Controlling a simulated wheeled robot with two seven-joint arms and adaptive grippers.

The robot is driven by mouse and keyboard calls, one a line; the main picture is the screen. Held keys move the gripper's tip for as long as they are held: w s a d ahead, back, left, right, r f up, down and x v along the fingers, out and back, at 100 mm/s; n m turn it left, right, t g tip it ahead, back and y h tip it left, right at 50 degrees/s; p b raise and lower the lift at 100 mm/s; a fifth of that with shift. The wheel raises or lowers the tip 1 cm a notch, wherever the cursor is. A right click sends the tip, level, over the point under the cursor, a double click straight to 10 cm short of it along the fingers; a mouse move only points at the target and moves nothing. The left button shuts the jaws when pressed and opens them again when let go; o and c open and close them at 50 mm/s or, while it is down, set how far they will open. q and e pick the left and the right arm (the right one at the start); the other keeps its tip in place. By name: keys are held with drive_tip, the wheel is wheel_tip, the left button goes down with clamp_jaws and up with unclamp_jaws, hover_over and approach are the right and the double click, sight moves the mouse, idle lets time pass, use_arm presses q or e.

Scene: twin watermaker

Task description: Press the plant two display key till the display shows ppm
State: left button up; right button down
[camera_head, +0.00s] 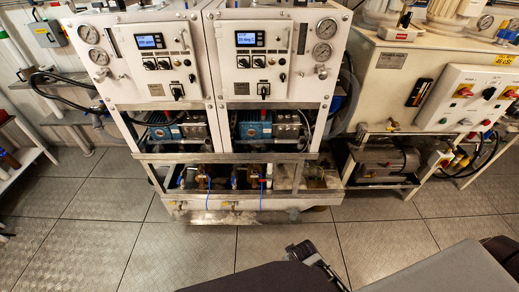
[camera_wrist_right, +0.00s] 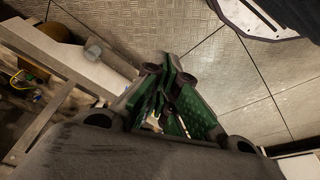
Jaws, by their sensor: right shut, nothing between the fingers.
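Two white plant panels stand side by side. The right panel (camera_head: 292,68) has a small lit display (camera_head: 246,38) in a dark unit; its text and keys are too small to read. The left panel (camera_head: 122,73) has a similar lit display (camera_head: 150,41). Which panel is plant two is not legible. My right gripper (camera_wrist_right: 165,100), with green finger pads, is shut and empty in the wrist view, above the floor. It is apart from the panels; no panel display shows in that view. My left gripper is not in view.
Below the panels are blue pumps (camera_head: 254,124) and a metal frame rail (camera_head: 225,158). A white control cabinet (camera_head: 470,95) with switches stands right. Tiled floor (camera_head: 190,245) in front is clear. My dark and grey arm parts cover the bottom edge.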

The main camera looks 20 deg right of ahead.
sight(260, 44)
drive_tip(key=w+a+r+n+t+y, duration=0.1)
drive_tip(key=w+r+n+t+y, duration=0.2)
drive_tip(key=w+r+n, duration=0.6)
drive_tip(key=w+a+r+n+t+y, duration=0.1)
drive_tip(key=w+r+n+t+y, duration=0.2)
drive_tip(key=r, duration=3.3)
drive_tip(key=w+a+r+n+t+y, duration=0.1)
drive_tip(key=w+r+n+t+y, duration=0.2)
drive_tip(key=w+r+n+t, duration=0.6)
drive_tip(key=w+r+n, duration=0.6)
drive_tip(key=w+r, duration=0.8)
drive_tip(key=shift+n, duration=0.4)
drive_tip(key=shift+w+d, duration=0.1)
drive_tip(key=shift+w, duration=0.1)
drive_tip(key=shift+w+d, duration=0.4)
drive_tip(key=shift+w, duration=1)
drive_tip(key=shift+w+d, duration=0.4)
drive_tip(key=shift+w, duration=0.95)
drive_tip(key=shift+w+d, duration=0.4)
drive_tip(key=shift+w, duration=1)
drive_tip(key=shift+w+d, duration=0.1)
drive_tip(key=shift+w, duration=0.3)
